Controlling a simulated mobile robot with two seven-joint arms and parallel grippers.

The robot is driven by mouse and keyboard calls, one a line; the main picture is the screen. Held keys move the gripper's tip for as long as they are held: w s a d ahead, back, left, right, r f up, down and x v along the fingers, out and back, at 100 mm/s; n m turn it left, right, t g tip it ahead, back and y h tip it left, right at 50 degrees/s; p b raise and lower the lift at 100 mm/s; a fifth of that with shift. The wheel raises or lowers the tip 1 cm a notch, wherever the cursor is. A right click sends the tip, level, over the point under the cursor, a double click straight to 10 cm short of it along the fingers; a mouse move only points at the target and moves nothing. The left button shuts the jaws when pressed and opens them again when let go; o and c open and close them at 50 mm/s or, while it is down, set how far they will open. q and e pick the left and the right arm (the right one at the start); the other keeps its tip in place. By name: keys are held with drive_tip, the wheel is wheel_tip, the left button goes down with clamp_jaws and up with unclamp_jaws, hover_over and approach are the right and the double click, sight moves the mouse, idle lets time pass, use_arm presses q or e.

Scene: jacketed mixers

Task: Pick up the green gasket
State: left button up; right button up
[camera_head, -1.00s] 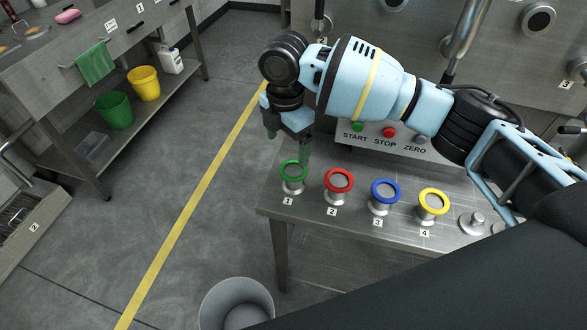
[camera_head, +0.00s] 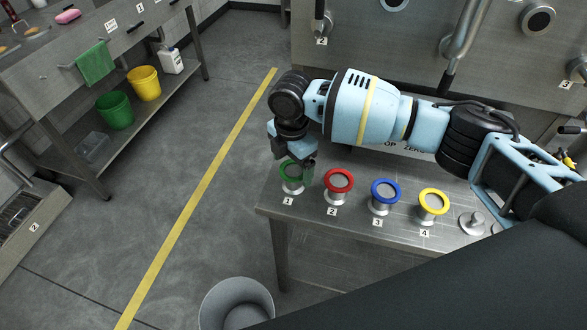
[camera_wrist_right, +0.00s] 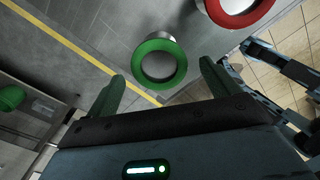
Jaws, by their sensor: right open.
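The green gasket (camera_head: 284,172) is a ring on top of a metal stand at the left end of the steel table, above label 1. My right gripper (camera_head: 298,180) is at the gasket and partly covers its right side in the head view. In the right wrist view the gasket (camera_wrist_right: 159,62) lies ahead of the two green fingertips, roughly between their lines. The right gripper (camera_wrist_right: 165,80) is open and empty; I cannot tell that it touches the ring. My left gripper is not in view.
Red (camera_head: 339,180), blue (camera_head: 385,191) and yellow (camera_head: 433,202) gaskets sit on stands to the right, on the steel table (camera_head: 300,222). The red one (camera_wrist_right: 235,8) is close to the right gripper. A control box stands behind. A grey bin (camera_head: 236,305) is on the floor.

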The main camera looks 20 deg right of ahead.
drive_tip(key=shift+f, duration=0.25)
idle(0.6)
drive_tip(key=shift+c, duration=0.5)
drive_tip(key=c, duration=1)
